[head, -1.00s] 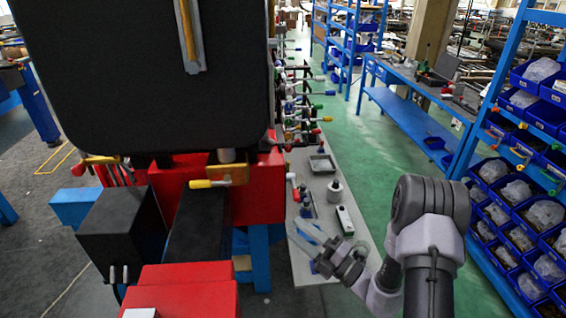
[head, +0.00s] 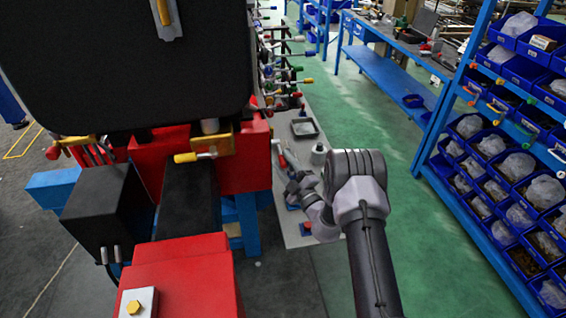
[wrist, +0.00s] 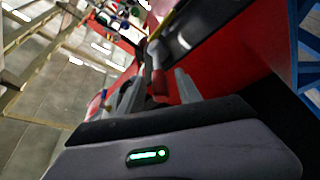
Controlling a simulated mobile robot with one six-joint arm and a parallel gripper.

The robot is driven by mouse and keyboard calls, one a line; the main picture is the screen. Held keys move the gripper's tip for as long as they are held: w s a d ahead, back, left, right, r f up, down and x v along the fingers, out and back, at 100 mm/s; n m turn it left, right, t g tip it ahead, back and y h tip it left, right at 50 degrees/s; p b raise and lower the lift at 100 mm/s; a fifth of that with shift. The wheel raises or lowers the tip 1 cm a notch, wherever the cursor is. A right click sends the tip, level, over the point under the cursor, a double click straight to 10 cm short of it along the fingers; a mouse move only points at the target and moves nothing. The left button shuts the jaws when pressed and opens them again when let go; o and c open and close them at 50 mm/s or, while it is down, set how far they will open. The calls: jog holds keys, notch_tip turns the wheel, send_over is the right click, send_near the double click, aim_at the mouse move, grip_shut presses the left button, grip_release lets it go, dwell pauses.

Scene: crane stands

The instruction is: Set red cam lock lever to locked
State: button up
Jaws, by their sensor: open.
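A lever with a red grip (head: 282,160) and a pale shaft stands at the right side of the red machine body (head: 240,165) in the head view. I take it for the cam lock lever. My gripper (head: 291,180) is just beside and below it. In the wrist view the red grip (wrist: 161,86) shows between the two fingers of my gripper (wrist: 157,82), which are open. I cannot tell whether a finger touches it. The lever's pivot is partly hidden, and its lock position cannot be read.
A yellow-handled lever (head: 195,156) is on the machine's front, and another red-tipped lever (head: 54,151) at its left. A grey bench with a dark tray (head: 304,128) and a pale cylinder (head: 319,154) lies behind my gripper. Blue bin shelves (head: 490,170) stand right; green floor between is clear.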

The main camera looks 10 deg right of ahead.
jog(key=shift+w+a+r, duration=0.1)
jog(key=shift+w, duration=0.25)
grip_shut()
dwell(1.2)
